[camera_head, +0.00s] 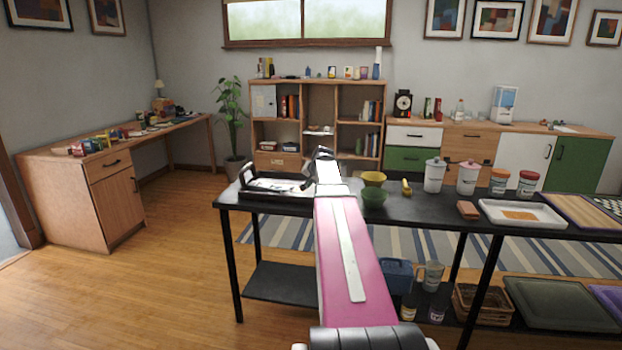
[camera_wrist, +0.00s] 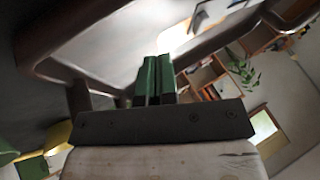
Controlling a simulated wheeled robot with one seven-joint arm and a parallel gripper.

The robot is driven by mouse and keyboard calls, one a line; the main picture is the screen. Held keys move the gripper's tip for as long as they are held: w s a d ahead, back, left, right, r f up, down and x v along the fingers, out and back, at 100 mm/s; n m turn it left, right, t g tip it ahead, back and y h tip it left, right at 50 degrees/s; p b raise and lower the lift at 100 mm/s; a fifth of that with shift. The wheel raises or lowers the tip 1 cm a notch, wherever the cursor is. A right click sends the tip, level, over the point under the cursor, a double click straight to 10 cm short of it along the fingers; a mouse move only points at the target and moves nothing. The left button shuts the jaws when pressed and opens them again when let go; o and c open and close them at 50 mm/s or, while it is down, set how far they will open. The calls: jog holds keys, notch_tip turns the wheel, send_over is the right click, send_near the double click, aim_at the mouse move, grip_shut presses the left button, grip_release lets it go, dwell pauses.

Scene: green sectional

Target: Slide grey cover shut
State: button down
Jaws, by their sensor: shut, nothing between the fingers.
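A light grey panel (camera_head: 263,102) with a small dark mark, seemingly the cover, stands at the upper left of the wooden shelf unit (camera_head: 344,92) by the back wall. It covers the left part of that compartment; the right part is open and shows reddish books (camera_head: 290,106). My gripper (camera_head: 323,154) is far in front of the unit, above the left end of the black table. In the wrist view its green fingers (camera_wrist: 155,78) are together with nothing between them. I cannot clearly make out the panel in the wrist view.
The black table (camera_head: 420,207) stands between me and the unit. A potted plant (camera_head: 231,110) stands left of the unit. Open wooden floor (camera_head: 180,235) lies left of the table.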

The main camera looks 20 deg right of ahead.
aim_at(283, 187)
jog(key=x, duration=0.3)
jog(key=shift+w+f, duration=0.2)
jog(key=shift+w+a+r, duration=0.15)
jog(key=shift+w+a, duration=0.6)
jog(key=shift+a, duration=0.2)
jog(key=shift+w+a, duration=0.4)
jog(key=shift+a, duration=0.1)
jog(key=w+a, duration=0.4)
jog(key=shift+a, duration=0.25)
